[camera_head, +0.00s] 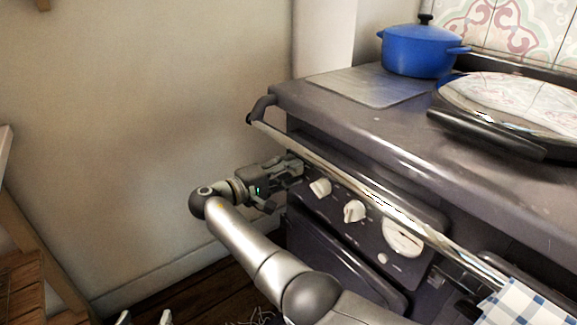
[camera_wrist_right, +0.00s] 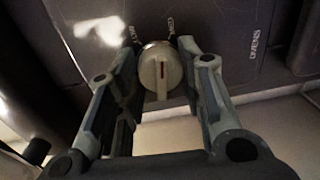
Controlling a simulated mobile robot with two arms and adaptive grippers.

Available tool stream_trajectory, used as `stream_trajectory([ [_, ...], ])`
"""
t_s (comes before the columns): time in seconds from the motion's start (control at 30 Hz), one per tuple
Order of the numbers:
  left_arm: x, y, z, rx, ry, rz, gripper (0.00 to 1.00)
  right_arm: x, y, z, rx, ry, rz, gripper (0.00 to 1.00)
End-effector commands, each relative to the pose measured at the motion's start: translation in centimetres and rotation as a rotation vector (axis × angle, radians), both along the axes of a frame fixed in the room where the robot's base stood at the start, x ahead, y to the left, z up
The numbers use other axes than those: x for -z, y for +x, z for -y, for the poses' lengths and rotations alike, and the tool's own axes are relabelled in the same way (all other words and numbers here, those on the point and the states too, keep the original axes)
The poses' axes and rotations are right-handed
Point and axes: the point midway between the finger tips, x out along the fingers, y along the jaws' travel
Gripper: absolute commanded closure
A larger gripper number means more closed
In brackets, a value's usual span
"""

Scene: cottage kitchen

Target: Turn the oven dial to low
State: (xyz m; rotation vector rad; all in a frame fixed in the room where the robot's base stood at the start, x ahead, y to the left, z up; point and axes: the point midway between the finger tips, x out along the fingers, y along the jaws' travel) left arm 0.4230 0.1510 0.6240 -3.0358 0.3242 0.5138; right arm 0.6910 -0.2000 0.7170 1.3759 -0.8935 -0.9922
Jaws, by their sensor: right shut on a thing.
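The oven dial (camera_wrist_right: 160,72) is a round pale knob with a raised grip bar and a red line, which stands nearly upright in the right wrist view. Small white lettering is on the dark panel around it, too blurred to read fully. My right gripper (camera_wrist_right: 161,88) is shut on the dial, one finger on each side. In the head view, my right gripper (camera_head: 296,168) is at the left end of the stove's front panel and hides this dial. My left gripper (camera_head: 145,318) shows only its two fingertips at the bottom edge, apart and empty.
A metal rail (camera_head: 340,178) runs along the stove front, just above my right gripper. More white knobs (camera_head: 320,187) sit to its right. A blue pot (camera_head: 420,50) and a round lid (camera_head: 515,100) are on top. A checked towel (camera_head: 525,308) hangs at the right.

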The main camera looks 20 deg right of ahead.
Motion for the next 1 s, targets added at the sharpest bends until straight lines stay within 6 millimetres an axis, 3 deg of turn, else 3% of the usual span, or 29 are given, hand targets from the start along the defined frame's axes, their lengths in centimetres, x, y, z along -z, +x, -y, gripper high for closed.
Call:
stream_trajectory([
  [0.2,3.8,-2.8,-1.3,-0.017,0.058,-0.246,0.43,-0.5,0.2,0.0,-0.004,-0.046,-0.113,0.89],
  [0.5,7.6,-7.9,-3.2,-0.039,0.125,-0.549,0.43,-0.5,0.2,0.0,-0.002,-0.120,-0.321,0.89],
  [0.7,8.9,-10.4,-4.0,-0.048,0.151,-0.677,0.43,-0.3,0.2,0.0,-0.001,-0.173,-0.467,0.89],
  [1.0,9.5,-12.0,-4.5,-0.054,0.167,-0.753,0.43,-0.2,0.2,-0.1,-0.003,-0.224,-0.606,0.89],
])
